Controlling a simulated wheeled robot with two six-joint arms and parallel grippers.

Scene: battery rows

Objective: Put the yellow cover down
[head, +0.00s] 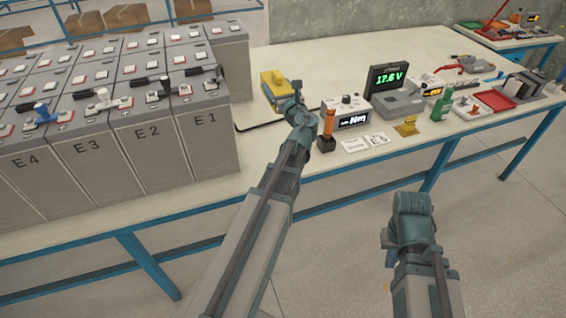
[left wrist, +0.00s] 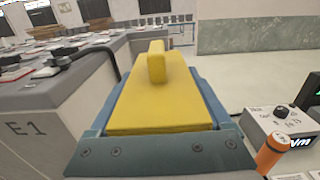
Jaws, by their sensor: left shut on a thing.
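The yellow cover (head: 274,80) is a slab with a raised yellow handle, just right of battery cell E1 in the head view. It fills the middle of the left wrist view (left wrist: 158,105), between blue-grey gripper fingers. My left gripper (head: 283,94) is shut on the cover. The cover is over the bare tabletop strip between the cells and the instruments; I cannot tell whether it touches the table.
Grey battery cells, with E1 (head: 205,140) nearest, stand on the left. A black cable (head: 258,124) lies on the table (head: 300,56). An orange-handled tool (head: 328,125), a meter (head: 349,116) and a 17.6 V display (head: 388,77) stand to the right. The back tabletop is clear.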

